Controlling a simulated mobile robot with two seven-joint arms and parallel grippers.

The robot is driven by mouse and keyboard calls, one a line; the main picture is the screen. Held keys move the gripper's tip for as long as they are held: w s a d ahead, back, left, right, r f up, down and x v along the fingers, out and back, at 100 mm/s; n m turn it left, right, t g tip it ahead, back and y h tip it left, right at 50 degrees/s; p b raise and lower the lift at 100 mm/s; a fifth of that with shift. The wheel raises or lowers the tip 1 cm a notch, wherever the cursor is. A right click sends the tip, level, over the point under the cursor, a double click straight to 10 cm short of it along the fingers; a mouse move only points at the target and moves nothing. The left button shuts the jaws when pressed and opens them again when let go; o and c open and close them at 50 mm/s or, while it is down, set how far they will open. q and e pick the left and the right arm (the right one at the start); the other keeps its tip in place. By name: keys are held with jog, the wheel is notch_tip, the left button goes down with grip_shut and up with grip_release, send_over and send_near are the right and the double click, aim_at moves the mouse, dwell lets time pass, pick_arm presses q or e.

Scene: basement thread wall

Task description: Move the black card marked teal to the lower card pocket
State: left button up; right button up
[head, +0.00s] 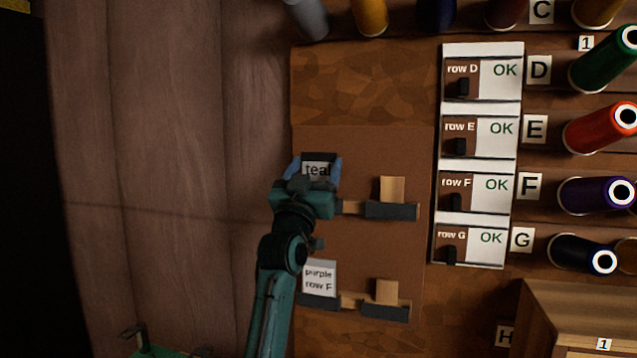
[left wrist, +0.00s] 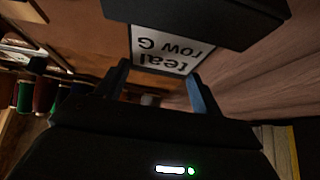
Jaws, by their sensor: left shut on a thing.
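The black card marked teal (head: 318,157) is at the upper left of the brown board, its white label partly covered by my gripper. My left gripper (head: 316,172) is shut on it, with one blue finger at each side. In the left wrist view, the card's label (left wrist: 170,50) reads "teal row G" upside down between the fingers, below a broad black part. The lower card pocket (head: 319,303) is a dark holder below, with a white card marked "purple row F" (head: 319,278) standing in it. The upper pocket is hidden behind my gripper. My right gripper is not seen.
Dark holders with tan pieces stand right of the pockets, upper (head: 391,211) and lower (head: 385,312). A white panel (head: 481,107) with rows D to G, each showing OK, is farther right, beside several thread spools (head: 601,129). A wooden box (head: 575,315) is at lower right.

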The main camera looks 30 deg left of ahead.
pick_arm(q)
notch_tip(320, 180, up, 4)
jog(key=p, duration=0.2)
jog(key=shift+p, duration=0.35)
dwell(1.1)
